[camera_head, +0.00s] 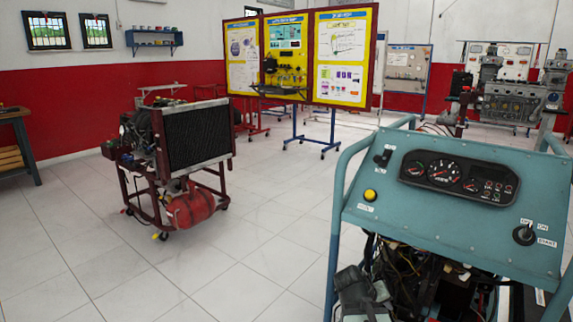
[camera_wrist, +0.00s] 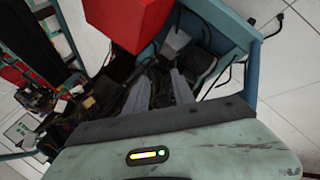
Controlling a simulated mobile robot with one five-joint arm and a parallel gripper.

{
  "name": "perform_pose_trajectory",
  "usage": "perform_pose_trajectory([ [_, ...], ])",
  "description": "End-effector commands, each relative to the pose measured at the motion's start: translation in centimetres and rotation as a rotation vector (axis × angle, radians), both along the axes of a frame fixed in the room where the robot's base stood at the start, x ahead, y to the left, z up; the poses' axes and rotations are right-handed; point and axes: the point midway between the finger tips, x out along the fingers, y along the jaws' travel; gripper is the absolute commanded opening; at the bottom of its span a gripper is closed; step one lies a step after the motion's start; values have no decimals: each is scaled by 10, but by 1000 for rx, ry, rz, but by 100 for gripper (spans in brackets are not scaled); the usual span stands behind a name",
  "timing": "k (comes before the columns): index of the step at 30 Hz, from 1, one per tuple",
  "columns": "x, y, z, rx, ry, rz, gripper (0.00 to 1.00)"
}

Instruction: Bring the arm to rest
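My gripper (camera_wrist: 158,88) shows in the wrist view as two pale grey fingers with a gap between them. It looks open, and I see nothing held in the gap. Beyond the fingers are dark cables and engine parts. The wrist's pale housing with a small lit indicator fills the bottom of that view. In the head view, a grey and black shape at the bottom, in front of the teal engine trainer (camera_head: 455,205), may be part of my arm; I cannot be sure. Whether the fingers touch anything is unclear.
The trainer's teal frame (camera_wrist: 222,30) and a red block (camera_wrist: 128,20) lie close beyond the fingers. A radiator engine stand (camera_head: 195,135) with a red tank (camera_head: 193,208) stands left. Yellow display boards (camera_head: 342,58) stand behind. White tiled floor (camera_head: 255,240) is clear between the stands.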

Motion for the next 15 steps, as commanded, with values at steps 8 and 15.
perform_pose_trajectory([
  [8, -42, 131, -50, 457, 197, 4, 30],
  [15, -69, 168, -4, 618, 313, 2, 30],
])
